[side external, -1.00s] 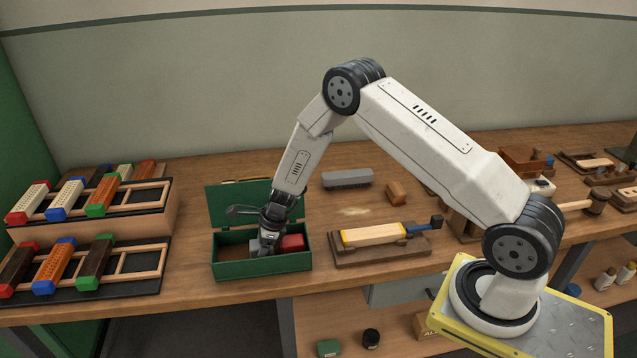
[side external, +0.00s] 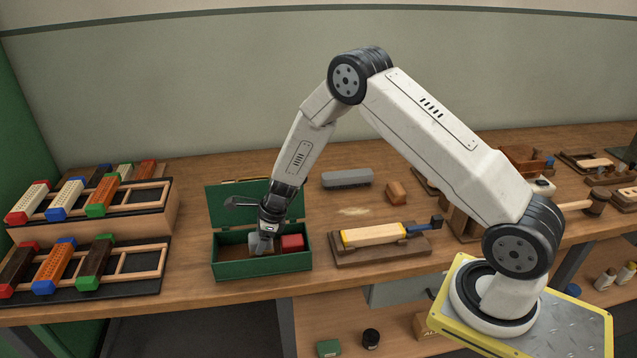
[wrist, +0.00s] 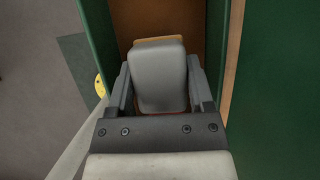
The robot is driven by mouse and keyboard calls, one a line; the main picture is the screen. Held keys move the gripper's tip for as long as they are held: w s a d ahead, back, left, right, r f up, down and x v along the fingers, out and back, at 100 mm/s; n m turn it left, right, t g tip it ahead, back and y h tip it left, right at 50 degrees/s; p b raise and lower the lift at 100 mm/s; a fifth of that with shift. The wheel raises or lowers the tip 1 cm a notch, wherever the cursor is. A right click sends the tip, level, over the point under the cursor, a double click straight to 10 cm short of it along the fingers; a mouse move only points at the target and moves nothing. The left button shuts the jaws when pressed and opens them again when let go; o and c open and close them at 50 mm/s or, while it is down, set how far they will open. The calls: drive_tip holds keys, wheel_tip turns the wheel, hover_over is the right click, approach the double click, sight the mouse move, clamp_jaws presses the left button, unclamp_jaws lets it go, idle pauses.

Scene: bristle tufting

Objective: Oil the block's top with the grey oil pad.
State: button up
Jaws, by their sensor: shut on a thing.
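My gripper (side external: 263,242) is shut on the grey oil pad (wrist: 158,75), which sits between the two fingers in the wrist view. In the side view the gripper points down into the open green box (side external: 262,269), and the pad is raised slightly inside or just above it, partly hidden by the fingers. A red pad (side external: 292,243) lies in the box to the right of the gripper. The pale wooden block (side external: 374,235) lies in a dark wooden holder (side external: 424,249), with a yellow band at its left end and a blue clamp at its right.
The box's lid (side external: 235,203) stands open behind the gripper. A grey brush-like block (side external: 347,178) and a brown wooden piece (side external: 396,193) lie behind the holder. Racks of coloured brush blocks (side external: 60,262) stand at the left. The bench between box and holder is clear.

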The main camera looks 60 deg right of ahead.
sight(253, 244)
drive_tip(key=shift+r, duration=2.2)
drive_tip(key=shift+a, duration=0.1)
drive_tip(key=n, duration=0.1)
drive_tip(key=s+a+r+n+g, duration=0.1)
drive_tip(key=n, duration=0.1)
drive_tip(key=shift+r+y, duration=0.1)
drive_tip(key=shift+y, duration=0.2)
drive_tip(key=s+r+n+g+h, duration=0.2)
drive_tip(key=s+r+n+g, duration=0.1)
drive_tip(key=n, duration=0.9)
drive_tip(key=s+r+n+g+h, duration=0.1)
drive_tip(key=s+r+n+g, duration=0.2)
drive_tip(key=n, duration=0.9)
drive_tip(key=shift+s+r+g+h, duration=0.35)
drive_tip(key=shift+s+r, duration=1.25)
drive_tip(key=shift+s, duration=1.05)
drive_tip(key=shift+d, duration=0.1)
